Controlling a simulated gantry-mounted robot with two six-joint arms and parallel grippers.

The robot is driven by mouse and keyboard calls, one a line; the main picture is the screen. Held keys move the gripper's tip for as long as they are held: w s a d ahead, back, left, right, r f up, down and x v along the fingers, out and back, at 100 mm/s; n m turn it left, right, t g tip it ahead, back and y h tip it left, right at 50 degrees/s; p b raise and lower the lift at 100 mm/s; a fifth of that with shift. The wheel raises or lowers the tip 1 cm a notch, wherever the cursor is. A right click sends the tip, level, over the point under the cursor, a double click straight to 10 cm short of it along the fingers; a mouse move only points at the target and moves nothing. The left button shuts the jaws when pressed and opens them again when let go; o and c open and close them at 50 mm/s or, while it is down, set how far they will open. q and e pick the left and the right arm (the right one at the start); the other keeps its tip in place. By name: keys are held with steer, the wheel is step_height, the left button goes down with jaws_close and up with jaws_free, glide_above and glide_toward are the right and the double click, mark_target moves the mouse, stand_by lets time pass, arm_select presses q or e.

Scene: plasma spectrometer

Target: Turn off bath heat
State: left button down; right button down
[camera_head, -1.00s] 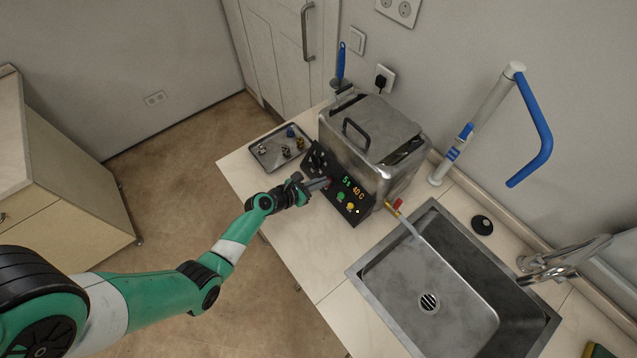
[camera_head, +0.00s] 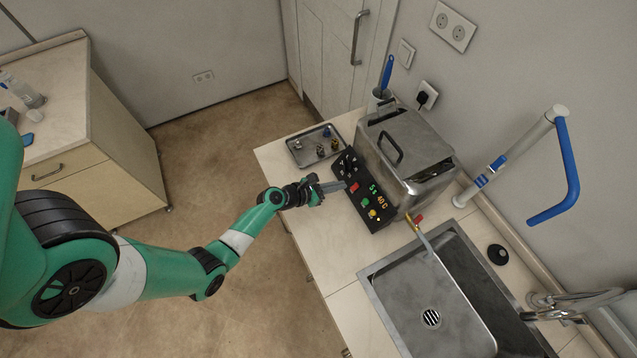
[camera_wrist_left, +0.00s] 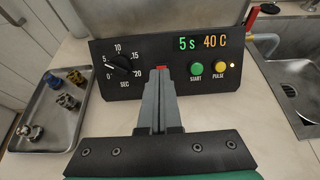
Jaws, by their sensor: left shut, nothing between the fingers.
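The metal bath (camera_head: 408,150) stands on the counter with its lid on. Its black control panel (camera_head: 378,222) faces my left arm. The panel carries a red switch (camera_head: 353,187), a green START button (camera_wrist_left: 196,69), a yellow PULSE button (camera_wrist_left: 219,67) and a SEC dial (camera_wrist_left: 118,66) pointing near 5. The display (camera_wrist_left: 203,42) reads 5 s in green and 40 C in orange. A small light (camera_wrist_left: 232,65) beside PULSE is lit. My left gripper (camera_head: 341,186) is shut and empty, its tips close to the red switch. In the left wrist view the fingers partly hide the switch; contact is unclear. My right gripper is not in view.
A metal tray (camera_head: 315,147) with several small fittings lies left of the bath. The sink (camera_head: 430,290) is to the right, with a red-handled valve and hose (camera_head: 417,222) between. A blue-handled tool (camera_head: 387,75) stands behind the bath. Bare counter lies before the panel.

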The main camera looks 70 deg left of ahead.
arm_select(q)
steer(key=p+v, duration=0.1)
steer(key=v, duration=0.6)
steer(key=shift+r, duration=0.35)
steer(key=shift+d+r, duration=0.1)
